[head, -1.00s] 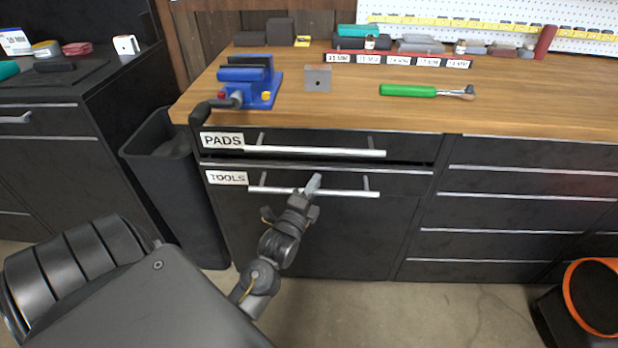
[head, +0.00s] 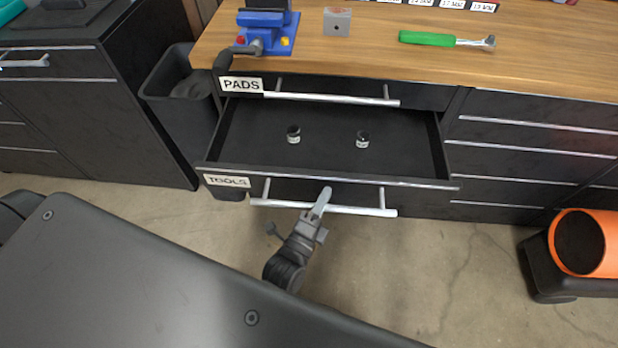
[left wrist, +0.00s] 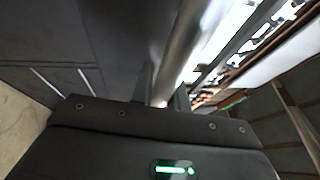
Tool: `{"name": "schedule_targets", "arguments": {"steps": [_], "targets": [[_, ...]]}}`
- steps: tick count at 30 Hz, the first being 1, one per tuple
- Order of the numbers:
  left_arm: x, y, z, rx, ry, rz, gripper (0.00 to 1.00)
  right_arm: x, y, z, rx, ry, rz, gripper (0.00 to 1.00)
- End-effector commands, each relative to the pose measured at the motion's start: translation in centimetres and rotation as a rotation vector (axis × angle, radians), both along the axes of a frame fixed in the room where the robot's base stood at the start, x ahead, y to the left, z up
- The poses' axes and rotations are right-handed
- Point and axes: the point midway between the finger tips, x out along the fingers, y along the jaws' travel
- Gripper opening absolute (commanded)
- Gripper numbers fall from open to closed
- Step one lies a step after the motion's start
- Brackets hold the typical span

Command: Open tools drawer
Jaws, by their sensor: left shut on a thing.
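The tools drawer (head: 327,183) is pulled well out from the bench below the pads drawer. My left gripper (head: 320,204) is shut on the tools drawer handle (head: 352,210), near the middle of the bar. In the left wrist view the handle bar (left wrist: 180,50) runs up from between the fingers (left wrist: 163,97). My right gripper is not in view.
The pads drawer (head: 430,95) above is closed. A blue vise (head: 268,30), a grey block (head: 337,21) and a green-handled tool (head: 428,39) are on the wooden bench top. A dark bin (head: 180,98) stands left; an orange-rimmed container (head: 590,243) stands right. Floor before the drawer is clear.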

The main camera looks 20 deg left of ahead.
Motion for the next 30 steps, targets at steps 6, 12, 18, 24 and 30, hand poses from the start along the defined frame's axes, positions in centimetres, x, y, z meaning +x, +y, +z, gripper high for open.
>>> {"name": "schedule_targets", "arguments": {"steps": [6, 12, 18, 24, 30], "targets": [[-0.84, -1.08, 0.0, 0.0, 0.001, -0.021, 0.0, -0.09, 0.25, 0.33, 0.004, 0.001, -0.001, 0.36], [-0.91, -1.16, -0.05, 0.0, 0.0, -0.023, 0.0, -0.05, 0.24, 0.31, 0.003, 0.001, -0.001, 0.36], [-0.92, -1.11, -0.05, 0.0, 0.001, -0.022, 0.21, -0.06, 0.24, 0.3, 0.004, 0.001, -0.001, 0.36], [-0.89, -1.07, -0.03, 0.0, 0.001, -0.02, 0.38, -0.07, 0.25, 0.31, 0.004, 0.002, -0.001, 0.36], [-0.96, -1.05, -0.06, 0.0, 0.001, -0.02, 0.38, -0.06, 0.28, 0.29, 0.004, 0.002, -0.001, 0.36]]}}
